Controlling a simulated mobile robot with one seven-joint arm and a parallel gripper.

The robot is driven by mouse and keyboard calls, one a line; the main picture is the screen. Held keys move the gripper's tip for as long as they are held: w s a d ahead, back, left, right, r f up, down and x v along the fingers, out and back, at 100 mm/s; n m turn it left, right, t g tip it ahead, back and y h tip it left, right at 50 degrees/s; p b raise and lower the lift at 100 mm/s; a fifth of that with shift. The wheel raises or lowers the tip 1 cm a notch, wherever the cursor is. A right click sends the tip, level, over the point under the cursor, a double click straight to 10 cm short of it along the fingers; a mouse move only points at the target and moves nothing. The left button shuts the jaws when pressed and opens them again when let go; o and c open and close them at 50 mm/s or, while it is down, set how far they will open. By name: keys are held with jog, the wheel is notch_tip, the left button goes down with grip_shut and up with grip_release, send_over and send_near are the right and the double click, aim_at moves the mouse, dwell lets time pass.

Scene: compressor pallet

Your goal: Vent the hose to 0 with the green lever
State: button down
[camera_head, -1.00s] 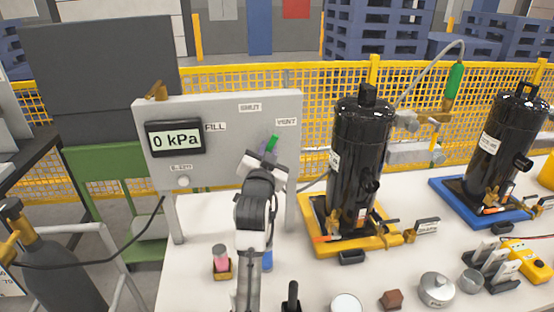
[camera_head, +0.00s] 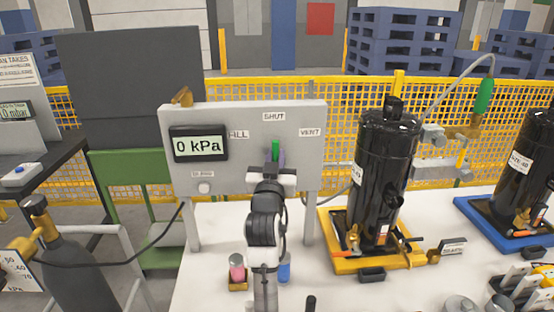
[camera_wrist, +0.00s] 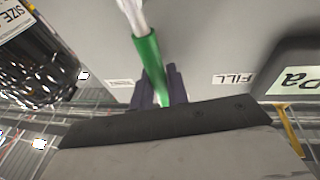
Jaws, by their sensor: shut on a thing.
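The green lever (camera_head: 275,148) stands upright on the grey panel (camera_head: 225,180), pointing at the SHUT label (camera_head: 274,117). It lies between the FILL label (camera_head: 239,134) and the VENT label (camera_head: 310,132). My gripper (camera_head: 275,165) is shut on the lever. In the wrist view the green lever (camera_wrist: 149,60) runs between the dark fingers of my gripper (camera_wrist: 158,88). The panel's display (camera_head: 200,144) reads 0 kPa. My arm hides the panel's lower middle.
A black compressor (camera_head: 383,175) on a yellow tray (camera_head: 345,264) stands close to the panel's right. A pink-capped bottle (camera_head: 237,268) and a blue one (camera_head: 284,268) stand below the panel. A gas cylinder (camera_head: 65,262) is at the left.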

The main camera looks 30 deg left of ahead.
jog(key=c, duration=1.4)
grip_release()
jog(key=shift+s, duration=0.1)
jog(key=b+v, duration=0.4)
jog(key=v, duration=0.9)
jog(key=shift+s+d+f, duration=0.15)
jog(key=shift+s, duration=0.1)
jog(key=shift+f, duration=0.1)
